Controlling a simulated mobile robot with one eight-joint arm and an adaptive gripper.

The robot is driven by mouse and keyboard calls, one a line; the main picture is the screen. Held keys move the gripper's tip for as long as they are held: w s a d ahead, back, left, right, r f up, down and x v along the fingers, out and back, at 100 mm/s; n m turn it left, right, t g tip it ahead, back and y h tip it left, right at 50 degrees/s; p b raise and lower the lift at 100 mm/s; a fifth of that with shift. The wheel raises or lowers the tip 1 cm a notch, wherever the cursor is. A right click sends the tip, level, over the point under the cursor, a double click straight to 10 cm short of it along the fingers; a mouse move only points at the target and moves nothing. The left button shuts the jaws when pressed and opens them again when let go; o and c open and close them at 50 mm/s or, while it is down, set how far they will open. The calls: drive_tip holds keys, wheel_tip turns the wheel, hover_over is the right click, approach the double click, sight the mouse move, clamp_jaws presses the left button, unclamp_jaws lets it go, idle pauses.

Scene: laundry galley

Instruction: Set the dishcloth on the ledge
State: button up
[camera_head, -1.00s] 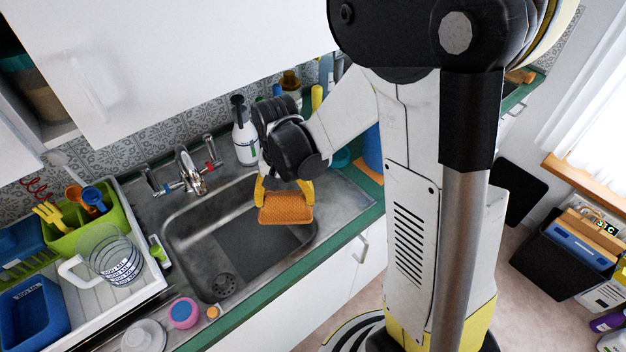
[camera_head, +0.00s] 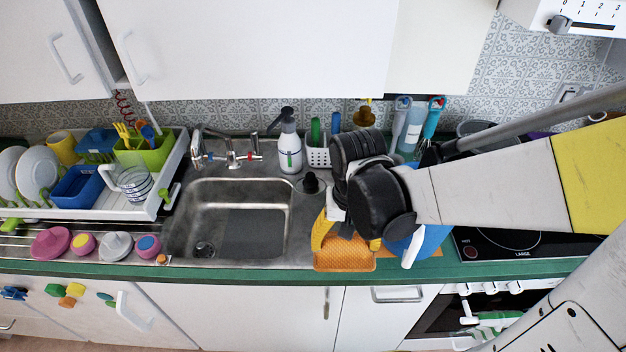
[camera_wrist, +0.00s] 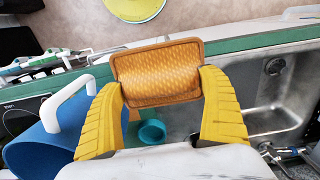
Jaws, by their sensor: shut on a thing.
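The dishcloth (camera_head: 343,261) is an orange, textured, rectangular piece. My gripper (camera_head: 346,240) is shut on it, with a yellow finger at each side. In the head view it shows in front of the counter's green front edge, right of the sink. In the wrist view the dishcloth (camera_wrist: 158,72) spans the space between the two yellow fingers (camera_wrist: 162,92). I cannot make out which surface is the ledge in the present views.
The sink (camera_head: 240,222) is left of my gripper. A blue jug (camera_head: 432,240) stands close on the right, beside the hob (camera_head: 520,243). A soap bottle (camera_head: 289,150) and a caddy (camera_head: 318,156) stand behind. A dish rack (camera_head: 100,212) is at far left.

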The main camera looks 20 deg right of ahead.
drive_tip(key=shift+w+f, duration=0.3)
drive_tip(key=w+f+b, duration=0.1)
drive_tip(key=w+f, duration=0.1)
drive_tip(key=w, duration=0.1)
drive_tip(key=w+f+b, duration=0.1)
drive_tip(key=w+f, duration=0.1)
drive_tip(key=w, duration=0.2)
drive_tip(key=w+a+f+b, duration=0.1)
drive_tip(key=w+f, duration=0.1)
drive_tip(key=w, duration=0.2)
drive_tip(key=shift+f+b, duration=0.25)
drive_tip(key=shift+b, duration=0.1)
drive_tip(key=shift+d+f+b, duration=0.1)
drive_tip(key=shift+f+b, duration=0.65)
drive_tip(key=shift+f, duration=1.2)
drive_tip(key=shift+f, duration=0.15)
drive_tip(key=o, duration=0.8)
drive_tip(key=shift+o, duration=0.3)
